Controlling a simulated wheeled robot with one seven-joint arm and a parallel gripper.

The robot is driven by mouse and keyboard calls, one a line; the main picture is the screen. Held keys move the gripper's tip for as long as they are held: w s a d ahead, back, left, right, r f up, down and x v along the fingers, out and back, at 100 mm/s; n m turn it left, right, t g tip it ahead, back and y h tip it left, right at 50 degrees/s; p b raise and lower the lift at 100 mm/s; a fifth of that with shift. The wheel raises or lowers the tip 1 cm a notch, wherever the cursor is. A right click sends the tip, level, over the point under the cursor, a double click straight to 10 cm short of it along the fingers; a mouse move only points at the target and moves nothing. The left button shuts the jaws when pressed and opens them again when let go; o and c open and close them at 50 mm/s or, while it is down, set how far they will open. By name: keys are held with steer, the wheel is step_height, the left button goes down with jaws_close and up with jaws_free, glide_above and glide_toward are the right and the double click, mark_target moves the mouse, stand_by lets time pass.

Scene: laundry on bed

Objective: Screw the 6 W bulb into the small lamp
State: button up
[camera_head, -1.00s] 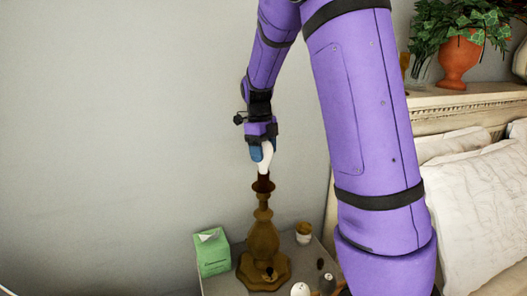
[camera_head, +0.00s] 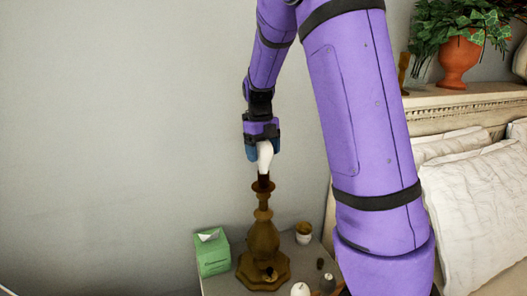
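A white bulb (camera_head: 265,156) stands upright at the top of the small brown lamp (camera_head: 262,238), its lower end at the dark socket (camera_head: 263,183). My gripper (camera_head: 263,152) is above the lamp, pointing down, with its blue fingers around the upper part of the bulb. The fingers appear closed on it, one on each side. The thread of the bulb is hidden, so I cannot tell how deep it sits. No wattage mark is readable.
The lamp stands on a grey bedside table (camera_head: 225,286). A green tissue box (camera_head: 213,256) is left of it, a small jar (camera_head: 303,232) right of it, and a few small items in front. A bed with white pillows (camera_head: 475,205) is at the right.

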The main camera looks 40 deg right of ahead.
steer(key=n, duration=0.4)
steer(key=shift+h, duration=0.3)
steer(key=n, duration=0.4)
steer(key=shift+n, duration=0.4)
steer(key=n+t, duration=0.1)
steer(key=n, duration=0.3)
steer(key=shift+n+h, duration=0.3)
steer(key=shift+h, duration=0.1)
steer(key=n, duration=0.3)
steer(key=shift+n, duration=0.4)
steer(key=n+t, duration=0.1)
steer(key=n, duration=1.2)
steer(key=shift+t+y, duration=0.3)
steer(key=shift+y, duration=0.1)
steer(key=shift+n+y, duration=0.3)
steer(key=shift+n, duration=1.8)
